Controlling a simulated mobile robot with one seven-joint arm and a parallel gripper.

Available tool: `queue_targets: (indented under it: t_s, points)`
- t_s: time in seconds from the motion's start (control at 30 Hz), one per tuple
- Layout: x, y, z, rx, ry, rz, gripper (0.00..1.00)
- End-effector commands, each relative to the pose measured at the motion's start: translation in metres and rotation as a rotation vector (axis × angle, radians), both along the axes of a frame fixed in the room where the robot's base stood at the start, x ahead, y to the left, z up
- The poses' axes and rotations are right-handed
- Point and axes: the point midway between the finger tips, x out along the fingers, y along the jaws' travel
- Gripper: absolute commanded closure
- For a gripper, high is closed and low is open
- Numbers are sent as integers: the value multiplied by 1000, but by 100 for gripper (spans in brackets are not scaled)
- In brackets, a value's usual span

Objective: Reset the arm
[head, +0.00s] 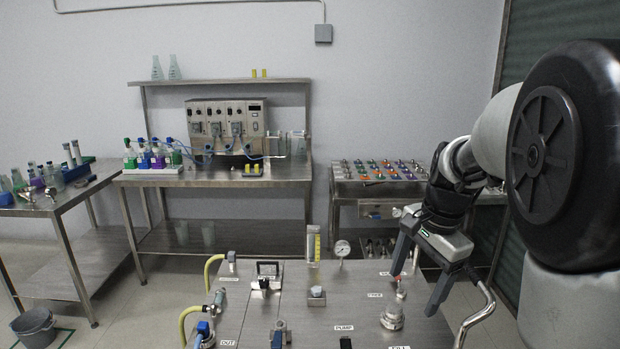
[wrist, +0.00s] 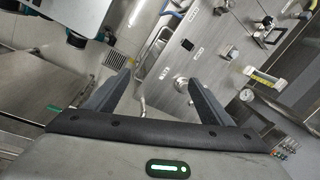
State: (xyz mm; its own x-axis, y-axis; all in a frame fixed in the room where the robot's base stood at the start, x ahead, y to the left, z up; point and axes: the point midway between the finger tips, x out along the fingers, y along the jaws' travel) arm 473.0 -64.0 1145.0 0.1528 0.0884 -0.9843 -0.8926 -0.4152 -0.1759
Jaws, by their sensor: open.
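My gripper (head: 416,290) is at the right of the head view, pointing down over the right part of the steel skid table (head: 250,315). Its two fingers are apart with nothing between them. I cannot tell the exact height of the fingers above the panel.
The skid carries a yellow flowmeter (head: 313,244), a gauge (head: 342,248), a black-handled valve (head: 267,275) and a curved rail (head: 478,318) at its right. A bench with a pump unit (head: 227,122) stands behind. A tray of coloured fittings (head: 378,171) lies beyond my arm. A bucket (head: 35,326) is on the floor.

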Motion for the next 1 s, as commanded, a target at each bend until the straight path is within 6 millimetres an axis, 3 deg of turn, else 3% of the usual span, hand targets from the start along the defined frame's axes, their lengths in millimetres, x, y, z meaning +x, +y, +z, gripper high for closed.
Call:
queue_targets:
  t_s: [0.03,0.2,0.33,0.5,0.6,1.0]
  points:
    - [-17,8,26,-4,-39,79,25]
    - [-83,36,80,-82,-171,420,25]
    - [-133,53,104,-190,-261,677,25]
    - [-180,62,113,-343,-329,929,25]
    - [-195,64,112,-404,-344,1014,25]
    - [-196,64,112,-408,-345,1019,25]
